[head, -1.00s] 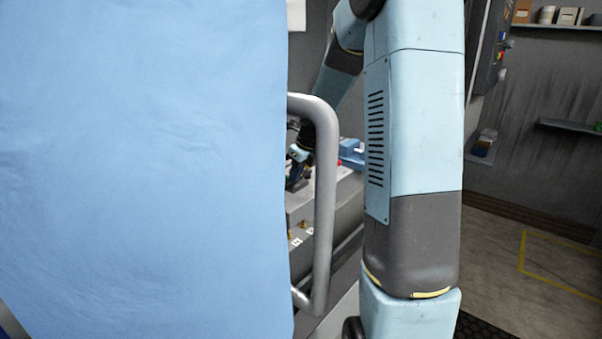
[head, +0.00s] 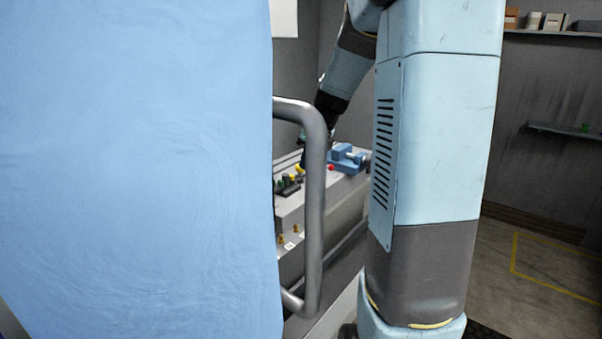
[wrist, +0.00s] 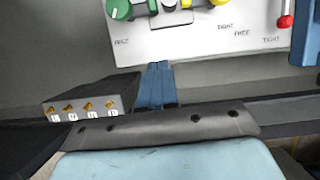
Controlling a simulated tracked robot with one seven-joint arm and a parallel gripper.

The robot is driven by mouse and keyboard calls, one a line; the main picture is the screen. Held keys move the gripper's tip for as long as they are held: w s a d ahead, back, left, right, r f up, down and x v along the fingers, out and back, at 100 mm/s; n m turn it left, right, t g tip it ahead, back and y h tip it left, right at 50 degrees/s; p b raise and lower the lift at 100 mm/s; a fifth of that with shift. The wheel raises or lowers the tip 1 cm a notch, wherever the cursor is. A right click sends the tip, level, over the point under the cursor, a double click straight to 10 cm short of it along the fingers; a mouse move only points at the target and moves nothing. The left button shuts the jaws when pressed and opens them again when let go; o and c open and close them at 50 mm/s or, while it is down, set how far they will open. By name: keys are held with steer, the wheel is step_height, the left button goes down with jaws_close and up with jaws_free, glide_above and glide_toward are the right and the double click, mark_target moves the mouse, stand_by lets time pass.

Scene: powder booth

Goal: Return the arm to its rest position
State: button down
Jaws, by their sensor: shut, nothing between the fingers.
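My gripper (head: 304,158) hangs at the end of my arm above the grey bench, near a small fixture with coloured knobs. In the head view it is dark and small, partly behind a grey tubular handle, so its fingers are hard to make out there. In the wrist view, the blue fingers (wrist: 157,75) stand together in front of the gripper body, shut and empty. Their tips lie just below the edge of a white labelled panel (wrist: 200,42), apart from its knobs as far as I can tell.
A large light-blue panel (head: 135,170) with the tubular handle (head: 315,210) fills the left. The panel carries a green knob (wrist: 119,9) and a red-tipped lever (wrist: 285,21). A blue vise-like block (head: 345,158) sits on the bench (head: 335,205). Shelves (head: 565,131) line the right wall.

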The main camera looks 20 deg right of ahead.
steer(key=shift+v, duration=1)
steer(key=s+a+r+n, duration=0.2)
steer(key=s+a+n, duration=0.2)
steer(key=s+n, duration=0.5)
steer(key=s+a+r+n+t+h, duration=0.1)
steer(key=s+a+n, duration=0.2)
steer(key=s+n, duration=0.6)
steer(key=s+a+r+n+h, duration=0.1)
steer(key=s+a+n, duration=0.3)
steer(key=s+n, duration=0.5)
steer(key=r+n, duration=0.1)
steer(key=n, duration=0.2)
steer(key=shift+s+a+r+t, duration=0.3)
steer(key=shift+a+r+t, duration=0.05)
steer(key=shift+a+t, duration=0.05)
steer(key=shift+s, duration=0.1)
